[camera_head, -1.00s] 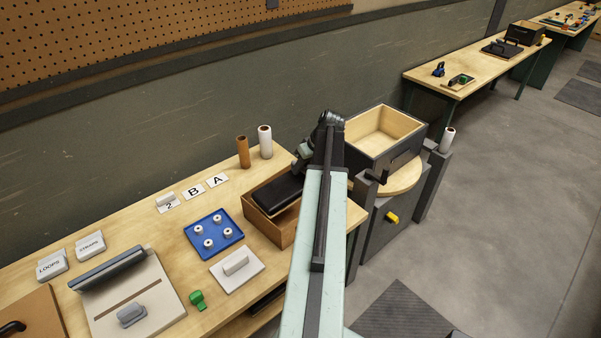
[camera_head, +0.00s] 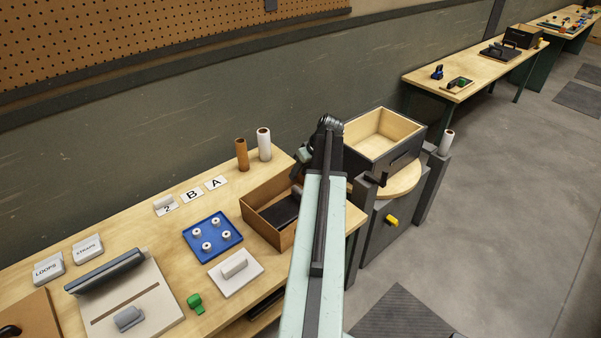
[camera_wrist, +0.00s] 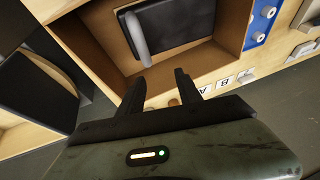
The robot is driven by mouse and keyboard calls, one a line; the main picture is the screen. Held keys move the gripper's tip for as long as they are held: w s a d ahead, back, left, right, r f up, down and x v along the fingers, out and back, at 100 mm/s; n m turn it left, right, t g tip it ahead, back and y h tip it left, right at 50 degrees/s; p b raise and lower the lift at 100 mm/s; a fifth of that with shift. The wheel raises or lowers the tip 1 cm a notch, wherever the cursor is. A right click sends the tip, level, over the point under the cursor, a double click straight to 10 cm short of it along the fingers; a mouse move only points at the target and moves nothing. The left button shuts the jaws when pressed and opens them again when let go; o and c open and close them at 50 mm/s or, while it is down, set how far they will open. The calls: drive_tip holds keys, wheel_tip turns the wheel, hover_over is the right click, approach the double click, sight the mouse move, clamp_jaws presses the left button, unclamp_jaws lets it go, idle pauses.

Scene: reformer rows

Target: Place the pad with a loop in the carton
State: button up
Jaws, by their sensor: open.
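The pad with a loop (camera_head: 284,209) is a dark pad lying inside the open brown carton (camera_head: 262,230) at the right end of the bench, partly hidden by my arm. In the wrist view the black pad (camera_wrist: 182,30) lies within the carton walls, and its grey loop (camera_wrist: 138,38) stands up near the pad's left end. My gripper (camera_wrist: 160,80) is open and empty, with its two fingers apart from the loop. In the head view my arm hides the fingers.
A dark wood-lined box (camera_head: 383,136) stands on a round turntable (camera_head: 400,187) right of the bench. A blue tray (camera_head: 212,237) with several white spools and a white block (camera_head: 236,268) lie left of the carton. Two rolls (camera_head: 264,144) stand behind it.

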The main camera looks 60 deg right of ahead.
drive_tip(key=p+v, duration=1.2)
drive_tip(key=v, duration=0.1)
drive_tip(key=shift+w+r, duration=0.15)
drive_tip(key=shift+w, duration=0.05)
drive_tip(key=w+a+f+n+g, duration=0.1)
drive_tip(key=w+a, duration=0.6)
drive_tip(key=a, duration=0.3)
drive_tip(key=w+a+g+y, duration=0.1)
drive_tip(key=w+a, duration=0.5)
drive_tip(key=a, duration=0.4)
drive_tip(key=w+a+f+n+g, duration=0.1)
drive_tip(key=w+a, duration=0.6)
drive_tip(key=a, duration=0.4)
drive_tip(key=a+n+g+h, duration=0.1)
drive_tip(key=a+n+g, duration=0.1)
drive_tip(key=a, duration=2.6)
drive_tip(key=shift+w+a+h, duration=0.2)
drive_tip(key=shift+a+h, duration=0.1)
